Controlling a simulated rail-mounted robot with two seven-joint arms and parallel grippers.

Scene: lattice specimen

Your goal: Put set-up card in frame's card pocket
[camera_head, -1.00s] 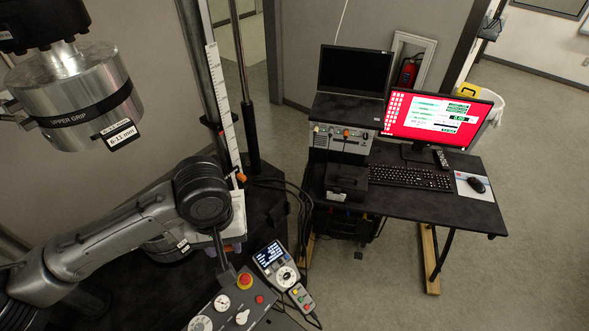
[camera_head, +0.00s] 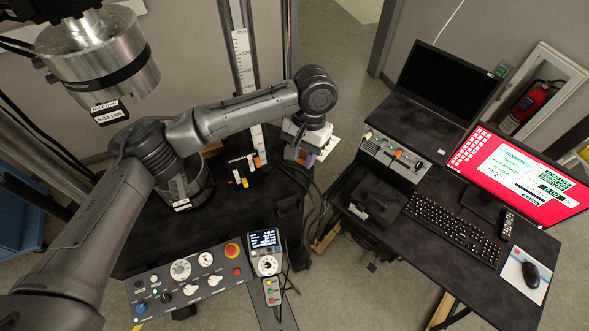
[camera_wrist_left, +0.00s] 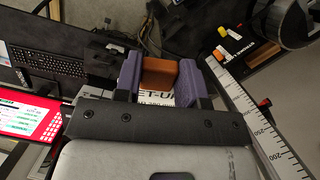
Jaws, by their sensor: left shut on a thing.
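My left gripper (camera_head: 301,154) hangs at the end of the left arm, right of the ruled column. In the left wrist view its purple fingers (camera_wrist_left: 159,78) are shut on an orange-brown block (camera_wrist_left: 158,73). A white card with large dark lettering, partly readable as "ET-U", lies just behind the block; this set-up card (camera_wrist_left: 182,96) is mostly hidden by the gripper body. In the head view a white edge of the card (camera_head: 323,146) shows beside the gripper. I cannot make out the frame's card pocket. My right gripper is not in view.
The ruled column (camera_head: 243,70) stands close left of the gripper. The upper grip cylinder (camera_head: 100,55) hangs at upper left. A control panel (camera_head: 190,280) and handset (camera_head: 265,250) are in front. A desk (camera_head: 420,240) with laptop, monitor and keyboard stands right. Open floor lies behind the gripper.

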